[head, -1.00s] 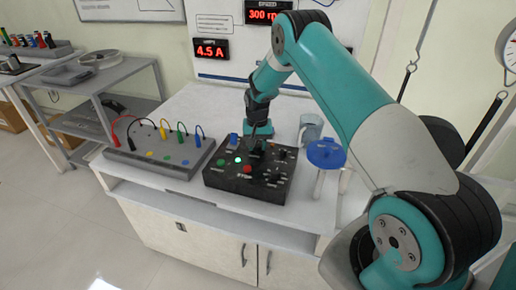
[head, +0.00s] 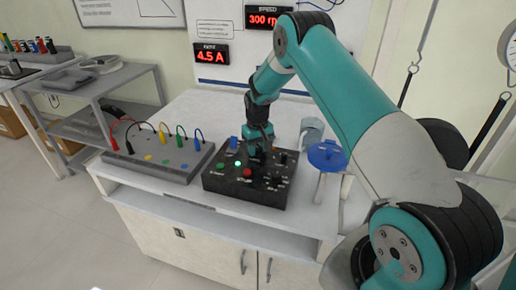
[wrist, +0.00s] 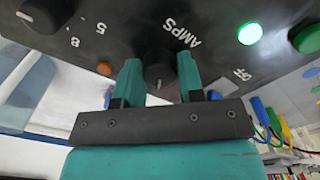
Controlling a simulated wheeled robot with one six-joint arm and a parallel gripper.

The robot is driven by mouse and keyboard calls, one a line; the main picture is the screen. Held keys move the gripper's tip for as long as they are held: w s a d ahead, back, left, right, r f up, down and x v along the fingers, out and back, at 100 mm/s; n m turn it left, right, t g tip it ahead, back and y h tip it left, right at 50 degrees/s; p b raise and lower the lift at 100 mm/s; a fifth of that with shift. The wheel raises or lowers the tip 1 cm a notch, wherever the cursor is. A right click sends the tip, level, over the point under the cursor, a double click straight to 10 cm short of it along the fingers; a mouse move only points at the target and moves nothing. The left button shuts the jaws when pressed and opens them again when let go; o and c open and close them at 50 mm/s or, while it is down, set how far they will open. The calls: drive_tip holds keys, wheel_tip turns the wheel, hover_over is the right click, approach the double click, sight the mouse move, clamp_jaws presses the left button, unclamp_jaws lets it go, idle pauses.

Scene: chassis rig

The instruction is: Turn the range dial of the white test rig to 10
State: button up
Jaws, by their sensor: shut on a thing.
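A black control box (head: 225,184) with knobs, lit buttons and white lettering stands on the white bench; I see no white rig body around it. My gripper (wrist: 160,70) reaches down onto the box, also in the head view (head: 258,156). It is shut on a dark round knob (wrist: 160,83) with a pale pointer line. White lettering "AMPS" is beside that knob. A second dark dial (wrist: 46,14) with a white pointer and the numbers 5 and 8 is at upper left in the wrist view. The range label and the held knob's scale are not readable.
A lit green lamp (wrist: 250,34) and green button (wrist: 306,39) are near the gripper. A grey box with coloured leads (head: 165,160) stands left. A blue-topped stand (head: 327,156) and grey mug (head: 312,130) stand right. The display (head: 212,54) reads 4.5 A.

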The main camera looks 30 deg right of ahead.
sight(257, 148)
drive_tip(key=shift+w+r, duration=0.1)
drive_tip(key=o, duration=0.9)
wheel_tip(257, 148, up, 17)
drive_tip(key=shift+r+b, duration=0.15)
drive_tip(key=shift+b, duration=0.95)
drive_tip(key=shift+a, duration=0.1)
